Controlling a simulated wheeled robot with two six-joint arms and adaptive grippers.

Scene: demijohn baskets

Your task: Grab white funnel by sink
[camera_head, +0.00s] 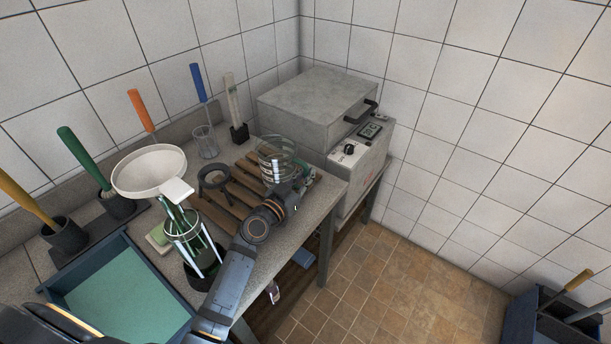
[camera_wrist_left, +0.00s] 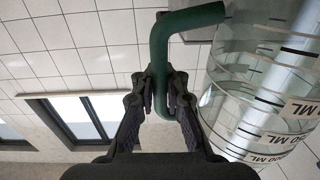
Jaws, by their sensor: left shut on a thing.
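The white funnel (camera_head: 148,172) is wide and round with a flat white tab. It sits above a green glass bottle in a pale frame (camera_head: 186,228), at the left of the counter. My left gripper (camera_head: 301,182) is well to the right of the funnel. It is shut on the green bent handle (camera_wrist_left: 196,17) of a clear measuring jug (camera_head: 274,158); the jug's ML marks show in the left wrist view (camera_wrist_left: 265,95). I cannot tell whether the jug is lifted off the wooden slats. No sink shows clearly. My right gripper is not in view.
Brushes with coloured handles (camera_head: 140,108) stand along the wall behind the funnel. A blue tray (camera_head: 172,337) with a teal floor lies at the left. A dark ring (camera_head: 214,178) lies on the slats (camera_head: 241,192). A grey lidded machine (camera_head: 318,100) stands at the back.

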